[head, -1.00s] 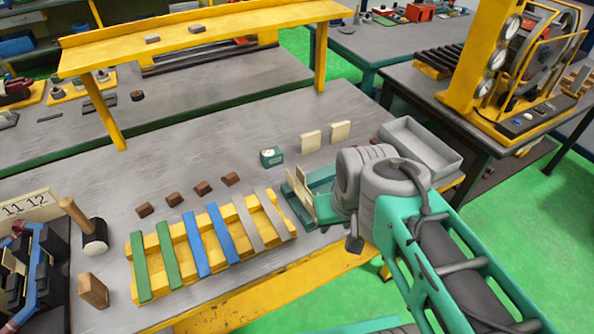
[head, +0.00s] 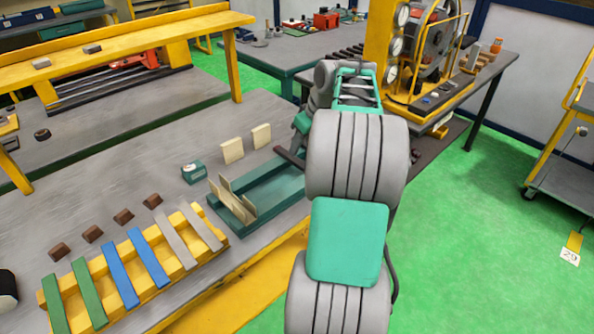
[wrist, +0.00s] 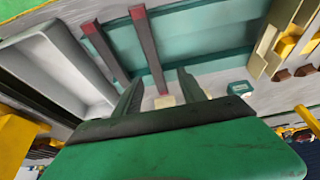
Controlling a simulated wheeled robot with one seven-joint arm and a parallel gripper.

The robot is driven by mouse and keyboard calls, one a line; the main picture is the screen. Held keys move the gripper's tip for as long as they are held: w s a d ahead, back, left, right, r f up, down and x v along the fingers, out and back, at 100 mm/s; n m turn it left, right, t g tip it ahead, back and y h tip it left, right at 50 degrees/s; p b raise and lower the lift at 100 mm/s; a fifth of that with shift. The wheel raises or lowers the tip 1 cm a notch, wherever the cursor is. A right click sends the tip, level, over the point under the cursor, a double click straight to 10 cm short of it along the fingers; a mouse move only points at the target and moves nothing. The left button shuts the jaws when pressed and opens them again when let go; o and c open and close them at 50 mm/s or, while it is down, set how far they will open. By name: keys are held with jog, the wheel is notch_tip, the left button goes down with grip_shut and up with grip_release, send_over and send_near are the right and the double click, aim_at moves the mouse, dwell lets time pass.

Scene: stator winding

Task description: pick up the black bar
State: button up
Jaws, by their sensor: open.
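Two long dark bars with reddish ends show in the wrist view: one black bar (wrist: 150,48) near the middle and another dark bar (wrist: 104,54) to its left. They lie beside or partly across the teal fixture (wrist: 205,32); I cannot tell which. My gripper (wrist: 160,91) is open and empty, with its two dark fingers apart. The middle bar's lower end shows in the gap between the fingers in the picture, and I see no contact. In the head view my arm hides most of the gripper and the bars. The teal fixture (head: 280,193) shows left of my arm.
A grey tray (wrist: 75,50) is left of the bars in the wrist view. Cream boards (head: 232,198) stand at the fixture's left end. A yellow rack (head: 170,268) with coloured strips, a small teal box (head: 193,172) and cream blocks (head: 232,151) are on the bench.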

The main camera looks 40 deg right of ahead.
aim_at(299, 162)
jog(key=x, duration=0.5)
jog(key=d+x, duration=0.1)
jog(key=x, duration=0.1)
jog(key=shift+s+f+p, duration=0.15)
jog(key=shift+f+p, duration=0.2)
jog(key=shift+f, duration=0.1)
grip_shut()
dwell(0.9)
